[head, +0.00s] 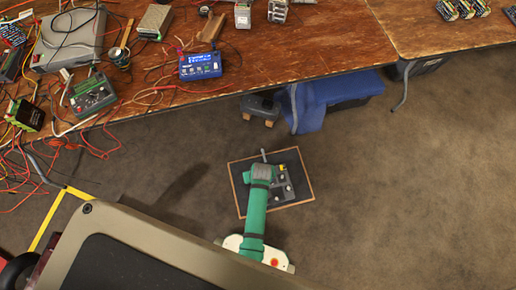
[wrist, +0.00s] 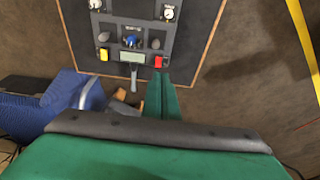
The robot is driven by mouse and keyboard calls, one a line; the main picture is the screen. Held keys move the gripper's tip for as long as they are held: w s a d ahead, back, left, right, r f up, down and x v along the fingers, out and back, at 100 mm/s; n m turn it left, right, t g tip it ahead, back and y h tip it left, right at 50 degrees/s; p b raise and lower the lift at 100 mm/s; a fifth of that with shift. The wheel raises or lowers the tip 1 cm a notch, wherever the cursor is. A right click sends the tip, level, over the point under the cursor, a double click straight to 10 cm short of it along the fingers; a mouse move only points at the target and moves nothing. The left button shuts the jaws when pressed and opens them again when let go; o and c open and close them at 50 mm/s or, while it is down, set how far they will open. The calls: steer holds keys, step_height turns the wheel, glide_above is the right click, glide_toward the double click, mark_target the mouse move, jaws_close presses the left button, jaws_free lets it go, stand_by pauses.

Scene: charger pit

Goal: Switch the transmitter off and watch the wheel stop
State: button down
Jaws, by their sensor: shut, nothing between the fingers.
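The transmitter (head: 283,185) is a grey panel on a dark, wood-edged board on the floor, partly hidden by my green arm in the head view. In the wrist view the transmitter (wrist: 117,42) shows two white dials, a blue knob, a small display (wrist: 132,57), a yellow switch (wrist: 103,54) and a red switch (wrist: 158,62). A grey stub (wrist: 134,80) sticks out from its edge. My gripper (wrist: 161,76) has its green fingers shut and empty, with the tips close to the red switch. I cannot tell whether they touch it. I cannot make out a wheel.
A wooden table (head: 345,50) with chargers, a blue meter (head: 200,65) and loose wires stands behind the board. Under it are a blue cloth-covered item (head: 335,98) and a dark box (head: 260,106). Red wires (head: 25,170) trail at left. Floor to the right is clear.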

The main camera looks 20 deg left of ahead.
steer(key=shift+v, duration=0.9)
steer(key=shift+s+d, duration=0.1)
steer(key=shift+d, duration=0.1)
steer(key=s+d+r+m+t, duration=0.4)
steer(key=s+d+r+t, duration=0.2)
steer(key=s+r, duration=0.5)
steer(key=s+d+r+m+t, duration=0.1)
steer(key=s+r+t, duration=0.1)
steer(key=r, duration=0.7)
steer(key=s+d+r+m+t+h, duration=0.1)
steer(key=s+d+r+t, duration=0.1)
steer(key=r, duration=0.7)
steer(key=s+d+r+t, duration=0.1)
steer(key=s+r+t, duration=0.1)
steer(key=r, duration=0.7)
steer(key=shift+d+r+m+t+h, duration=0.3)
steer(key=shift+d+r+m+t, duration=0.1)
steer(key=shift+t, duration=0.1)
steer(key=shift+a, duration=0.2)
